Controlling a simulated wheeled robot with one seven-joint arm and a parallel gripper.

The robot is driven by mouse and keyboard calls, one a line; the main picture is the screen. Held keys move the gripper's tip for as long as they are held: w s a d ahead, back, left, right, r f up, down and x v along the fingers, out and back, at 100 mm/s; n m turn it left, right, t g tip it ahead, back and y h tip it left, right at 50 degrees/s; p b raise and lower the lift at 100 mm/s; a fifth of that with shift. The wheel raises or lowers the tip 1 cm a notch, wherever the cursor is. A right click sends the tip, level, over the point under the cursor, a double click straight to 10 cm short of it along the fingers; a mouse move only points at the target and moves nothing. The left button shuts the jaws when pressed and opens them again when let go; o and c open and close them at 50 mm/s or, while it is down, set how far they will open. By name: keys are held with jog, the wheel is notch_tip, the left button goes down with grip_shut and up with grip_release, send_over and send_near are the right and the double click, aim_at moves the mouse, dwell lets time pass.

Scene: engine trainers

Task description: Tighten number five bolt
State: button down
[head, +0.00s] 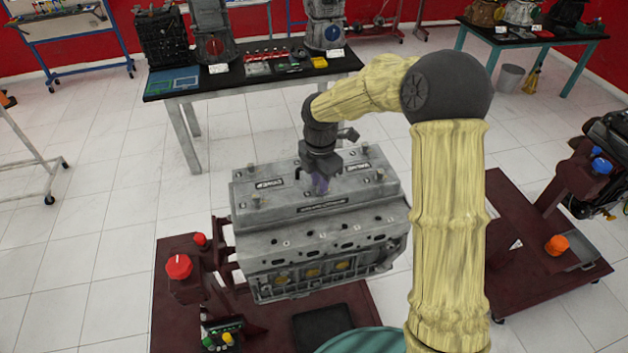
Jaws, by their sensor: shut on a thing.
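A grey engine block (320,245) sits on a dark red stand in the middle of the head view. Several bolts stand up from its top face, among them one at the left front (256,201), one at the back left (250,168) and one at the right (380,174). Their numbers are too small to read. My gripper (321,180) points down over the middle of the top face.
The dark red stand (175,240) carries a red knob (179,266) at the left. A second dark red stand (510,220) with an orange knob (557,244) is at the right. A black-topped table (250,75) with engine parts stands behind. White tiled floor lies between.

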jog(key=m, duration=0.3)
jog(key=shift+d+b, duration=0.25)
jog(key=shift+b, duration=0.05)
jog(key=m, duration=0.3)
jog(key=shift+f+m+b, duration=0.1)
jog(key=shift+m+b, duration=0.3)
jog(key=m, duration=0.3)
jog(key=shift+m+b, duration=0.3)
jog(key=shift+b, duration=0.1)
jog(key=m+b, duration=0.1)
jog(key=m, duration=0.5)
jog(key=shift+f, duration=0.1)
jog(key=m, duration=0.6)
jog(key=shift+s+b, duration=0.1)
jog(key=shift+b, duration=0.3)
jog(key=c, duration=1.3)
grip_release()
jog(key=shift+s, duration=0.1)
jog(key=shift+c, duration=0.2)
